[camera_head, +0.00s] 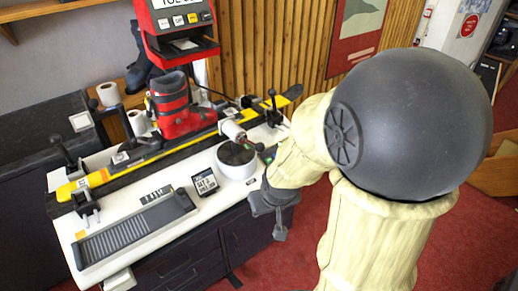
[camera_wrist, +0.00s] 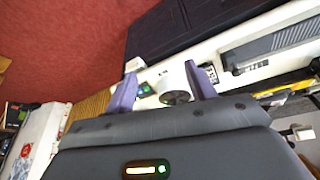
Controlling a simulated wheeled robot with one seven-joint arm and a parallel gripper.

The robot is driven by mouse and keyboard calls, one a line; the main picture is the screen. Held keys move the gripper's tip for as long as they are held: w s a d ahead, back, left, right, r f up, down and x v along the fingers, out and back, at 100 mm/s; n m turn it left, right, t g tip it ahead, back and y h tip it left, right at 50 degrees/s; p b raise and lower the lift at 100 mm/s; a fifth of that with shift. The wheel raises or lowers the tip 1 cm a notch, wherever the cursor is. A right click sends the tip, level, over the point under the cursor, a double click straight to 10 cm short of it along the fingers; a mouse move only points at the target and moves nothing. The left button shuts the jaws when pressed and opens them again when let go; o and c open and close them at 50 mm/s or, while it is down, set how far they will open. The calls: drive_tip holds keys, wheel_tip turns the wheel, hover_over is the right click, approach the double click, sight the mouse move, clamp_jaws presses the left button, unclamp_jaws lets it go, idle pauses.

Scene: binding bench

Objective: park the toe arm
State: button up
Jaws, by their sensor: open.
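A pale grey cylindrical arm (camera_head: 233,130) lies over the back of a white round drum with a dark top (camera_head: 236,170), close to the ski. It may be the toe arm; I cannot be certain. A red and black ski boot (camera_head: 170,104) stands on a yellow and black ski (camera_head: 98,178). My gripper (camera_wrist: 160,66) is open and empty in the wrist view. The drum's dark top (camera_wrist: 175,97) shows between and beyond its fingers. In the head view my arm reaches to the bench's right end, and the fingertips are not clear there.
The white bench (camera_head: 133,207) holds a ribbed grey tray (camera_head: 135,225) and a small black sign (camera_head: 205,183). A red screen machine (camera_head: 178,30) stands behind. Black lever clamps (camera_head: 86,205) stand at the ski. Red floor (camera_head: 300,250) is clear beside the bench.

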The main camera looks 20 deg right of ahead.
sight(261, 148)
drive_tip(key=w+d+f+t+y+b, duration=0.1)
drive_tip(key=w+d+f+t+b, duration=0.1)
drive_tip(key=w+d+t+b, duration=0.2)
drive_tip(key=w+d+f+t+y+b, duration=0.2)
drive_tip(key=w+d+t+b, duration=0.3)
drive_tip(key=w+t+b, duration=0.2)
drive_tip(key=shift+w+f+t+b, duration=0.35)
drive_tip(key=shift+w+t+b, duration=0.05)
drive_tip(key=shift+w+t, duration=0.75)
drive_tip(key=shift+s+m, duration=0.1)
drive_tip(key=shift+m, duration=0.2)
drive_tip(key=w+a, duration=0.1)
drive_tip(key=w, duration=0.4)
drive_tip(key=w+p, duration=0.1)
drive_tip(key=w, duration=0.5)
drive_tip(key=w+a+p, duration=0.1)
drive_tip(key=w, duration=0.5)
drive_tip(key=shift+w+a, duration=0.15)
drive_tip(key=shift+a, duration=0.15)
